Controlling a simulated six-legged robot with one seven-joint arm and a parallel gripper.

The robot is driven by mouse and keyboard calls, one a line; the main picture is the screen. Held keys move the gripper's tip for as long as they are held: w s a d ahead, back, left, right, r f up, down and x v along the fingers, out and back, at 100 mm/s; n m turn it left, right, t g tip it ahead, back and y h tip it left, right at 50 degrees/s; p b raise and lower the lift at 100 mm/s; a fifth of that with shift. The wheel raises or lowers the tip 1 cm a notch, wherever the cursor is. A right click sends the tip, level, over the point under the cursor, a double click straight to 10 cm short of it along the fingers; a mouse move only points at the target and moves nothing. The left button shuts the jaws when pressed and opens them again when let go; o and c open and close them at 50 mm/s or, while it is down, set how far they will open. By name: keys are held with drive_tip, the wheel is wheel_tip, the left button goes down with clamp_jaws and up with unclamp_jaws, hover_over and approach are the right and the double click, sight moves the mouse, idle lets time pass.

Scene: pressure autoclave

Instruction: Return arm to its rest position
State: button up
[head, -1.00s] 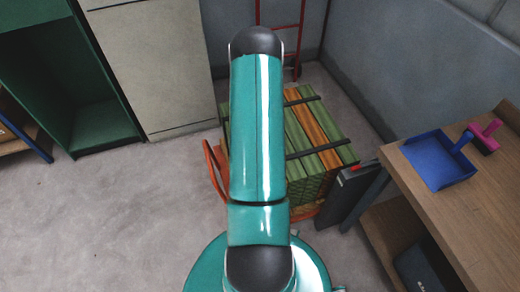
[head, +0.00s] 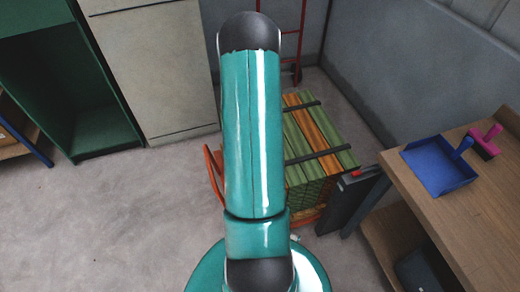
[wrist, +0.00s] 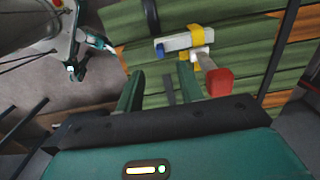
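My gripper (wrist: 160,77) shows in the wrist view, with two green fingers apart and nothing visibly held between them. Beyond the fingers is a stack of green and orange planks (wrist: 240,60). In the head view my teal arm rises upright through the middle and hides part of the plank stack (head: 318,140). The gripper itself does not show in the head view.
A wooden bench (head: 440,210) at right holds a blue dustpan (head: 438,168) and a pink-handled item (head: 487,140). A green cabinet (head: 110,130) and pale cabinet (head: 160,70) stand at back left. In the wrist view, a white yellow-banded object (wrist: 178,43) and a red-ended one (wrist: 219,82) lie past the fingers. Left floor is clear.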

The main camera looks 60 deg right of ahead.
wheel_tip(320, 180, up, 5)
drive_tip(key=shift+r, duration=0.15)
drive_tip(key=w+a+r+n+t+h, duration=0.1)
drive_tip(key=w+a+r+n, duration=0.5)
drive_tip(key=a+r, duration=0.4)
drive_tip(key=w+a+r+n+t, duration=0.1)
drive_tip(key=w+a+r+n, duration=0.5)
drive_tip(key=a+r, duration=0.4)
drive_tip(key=s+a+r+n+t, duration=0.1)
drive_tip(key=a+r+n, duration=0.3)
drive_tip(key=a, duration=0.4)
drive_tip(key=s+a+r+n+t, duration=0.1)
drive_tip(key=s+a+r+n, duration=0.3)
drive_tip(key=a, duration=0.5)
drive_tip(key=s+a+r+n+t+y, duration=0.1)
drive_tip(key=s+a+r+n, duration=0.2)
drive_tip(key=a+n, duration=0.4)
drive_tip(key=shift+s+a+r+t, duration=0.3)
drive_tip(key=shift+a+r, duration=0.1)
drive_tip(key=shift+a, duration=0.7)
drive_tip(key=shift+a, duration=0.1)
